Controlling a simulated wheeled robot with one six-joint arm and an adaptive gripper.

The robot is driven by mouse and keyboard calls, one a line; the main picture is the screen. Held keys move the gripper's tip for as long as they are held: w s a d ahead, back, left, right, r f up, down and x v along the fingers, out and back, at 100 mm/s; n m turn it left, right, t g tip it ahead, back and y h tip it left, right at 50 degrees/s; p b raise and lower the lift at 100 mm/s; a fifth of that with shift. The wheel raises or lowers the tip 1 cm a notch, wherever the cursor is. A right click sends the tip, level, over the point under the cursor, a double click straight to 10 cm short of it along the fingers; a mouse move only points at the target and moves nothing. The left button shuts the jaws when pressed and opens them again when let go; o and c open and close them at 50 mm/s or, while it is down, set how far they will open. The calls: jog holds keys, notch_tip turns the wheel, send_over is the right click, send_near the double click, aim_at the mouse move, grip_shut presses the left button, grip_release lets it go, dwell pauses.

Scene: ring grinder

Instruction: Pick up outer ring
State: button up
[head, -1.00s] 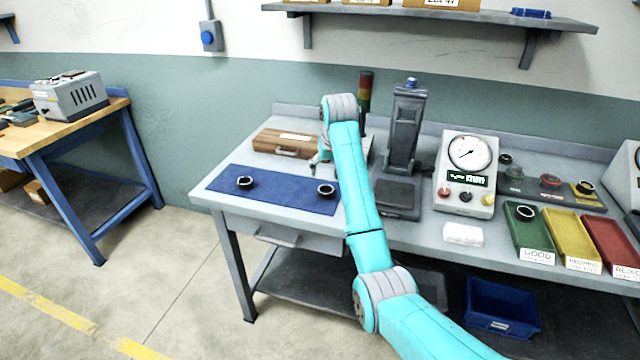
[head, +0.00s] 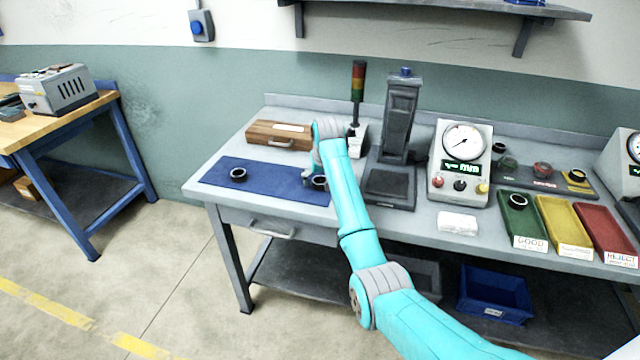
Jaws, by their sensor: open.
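Two dark rings lie on the blue mat (head: 270,188). One ring (head: 238,175) is at the mat's left part, clear of my arm. The other ring (head: 319,183) is near the mat's right edge, just beside my arm. My gripper (head: 307,178) is low over the mat's right end, close to this right ring, and is open. My arm hides part of the gripper, and I cannot tell whether its fingers are around or beside the ring. A third ring (head: 518,200) lies in the green tray marked GOOD.
The dial gauge (head: 461,160), a white cloth (head: 457,223), yellow tray (head: 563,228) and red tray (head: 605,235) are to the right.

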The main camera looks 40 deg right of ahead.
jog(key=shift+f, duration=0.1)
jog(key=c, duration=1.3)
